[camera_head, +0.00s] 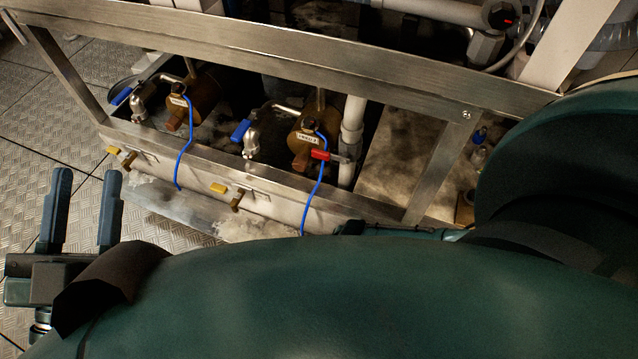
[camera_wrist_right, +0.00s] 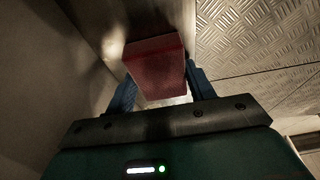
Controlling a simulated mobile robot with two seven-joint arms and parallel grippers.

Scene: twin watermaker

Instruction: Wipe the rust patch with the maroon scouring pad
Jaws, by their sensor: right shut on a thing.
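The maroon scouring pad (camera_wrist_right: 155,66) is a reddish block in the right wrist view. My right gripper (camera_wrist_right: 161,82) is shut on it, one blue finger on each side. The pad is close to a grey metal surface (camera_wrist_right: 110,25); I cannot tell whether they touch. In the head view my own arm hides the right gripper and the pad. I cannot make out the rust patch clearly in either view. My left gripper (camera_head: 87,178) is open and empty, its two fingers pointing up in the picture, above the floor at the left.
A steel frame (camera_head: 250,52) crosses the head view. Behind it are brass-coloured pumps (camera_head: 308,140), blue-handled valves (camera_head: 241,130), blue tubes (camera_head: 184,150) and a red lever (camera_head: 320,154). Yellow-handled taps (camera_head: 218,188) stick out in front. Patterned floor plates (camera_head: 35,115) lie clear at left.

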